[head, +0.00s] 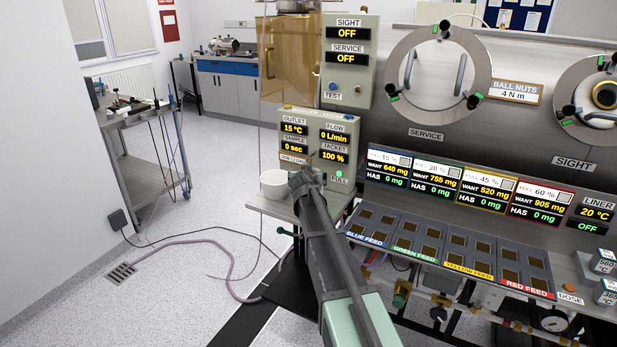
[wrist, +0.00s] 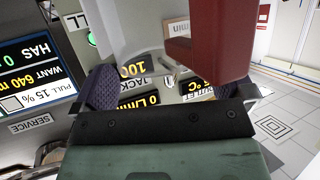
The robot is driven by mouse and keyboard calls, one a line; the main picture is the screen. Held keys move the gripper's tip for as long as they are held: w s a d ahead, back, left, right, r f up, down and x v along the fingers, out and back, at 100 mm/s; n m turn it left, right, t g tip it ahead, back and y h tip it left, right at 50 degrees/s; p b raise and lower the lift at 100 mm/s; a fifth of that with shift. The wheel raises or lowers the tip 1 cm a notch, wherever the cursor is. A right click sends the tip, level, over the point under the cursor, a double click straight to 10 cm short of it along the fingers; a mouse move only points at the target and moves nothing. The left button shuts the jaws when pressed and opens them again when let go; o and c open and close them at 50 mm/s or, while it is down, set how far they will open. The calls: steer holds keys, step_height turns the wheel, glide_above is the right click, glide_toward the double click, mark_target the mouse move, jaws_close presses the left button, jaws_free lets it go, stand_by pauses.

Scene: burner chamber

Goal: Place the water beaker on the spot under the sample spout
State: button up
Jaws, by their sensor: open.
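A white round vessel, which looks like the water beaker (head: 272,184), stands on the small metal shelf (head: 262,204) below the sample panel (head: 319,139). It lies just left of my gripper (head: 303,178) in the head view. In the wrist view, the white beaker wall (wrist: 130,25) and its dark red handle (wrist: 208,48) fill the top. My gripper (wrist: 163,90) is open, with its fingers spread below the beaker and handle in that picture; I cannot tell whether they touch it. A small metal spout-like part (wrist: 169,76) shows between the fingers. The spot under the spout cannot be made out.
The feed panel (head: 455,250) and chamber front (head: 530,120) lie to the right. An amber box (head: 290,60) is above the shelf. A metal cart (head: 140,150) stands at the left, and a purple hose (head: 225,250) lies on the floor.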

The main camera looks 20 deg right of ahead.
steer(key=p+v, duration=0.3)
steer(key=v, duration=0.8)
steer(key=shift+p, duration=0.4)
steer(key=s+a+f+n+g+y, duration=0.2)
steer(key=s+a, duration=0.4)
steer(key=s, duration=0.3)
steer(key=s+a+f+n+g+y, duration=0.2)
steer(key=s+a+f+g, duration=0.3)
steer(key=s, duration=0.4)
steer(key=s+a+f+n+g+y, duration=0.2)
steer(key=s+a+f+g, duration=0.1)
steer(key=s+a, duration=0.4)
steer(key=s+g, duration=0.1)
steer(key=s, duration=0.2)
steer(key=shift+f+g+y, duration=0.3)
